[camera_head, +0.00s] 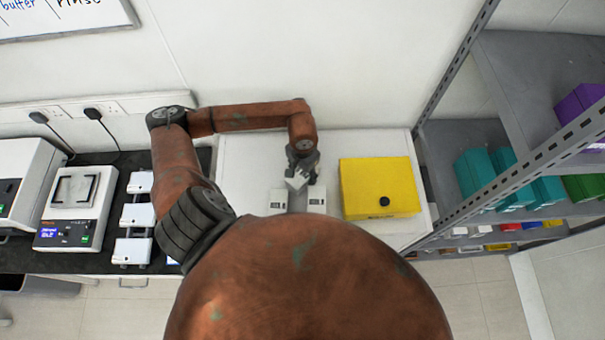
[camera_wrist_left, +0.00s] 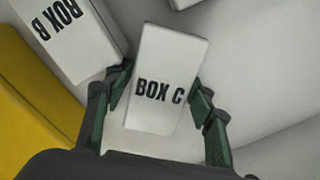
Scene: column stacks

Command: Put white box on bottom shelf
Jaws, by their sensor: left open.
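A white box marked BOX C (camera_wrist_left: 166,75) lies between the fingers of my left gripper (camera_wrist_left: 160,92) in the wrist view. The fingers are open on either side of it. In the head view my left gripper (camera_head: 302,172) points down over a small white box (camera_head: 296,184) on the white worktop. BOX B (camera_wrist_left: 66,35) shows at the upper left in the wrist view. The metal shelf rack (camera_head: 530,80) stands at the right; its lower level is partly hidden. My right gripper is not in view.
A yellow box (camera_head: 375,186) sits just right of the white boxes. Teal boxes (camera_head: 490,180) and a purple box (camera_head: 580,104) occupy the rack. A scale (camera_head: 75,205) and several white items (camera_head: 136,215) stand on the black counter at left. A wall is behind.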

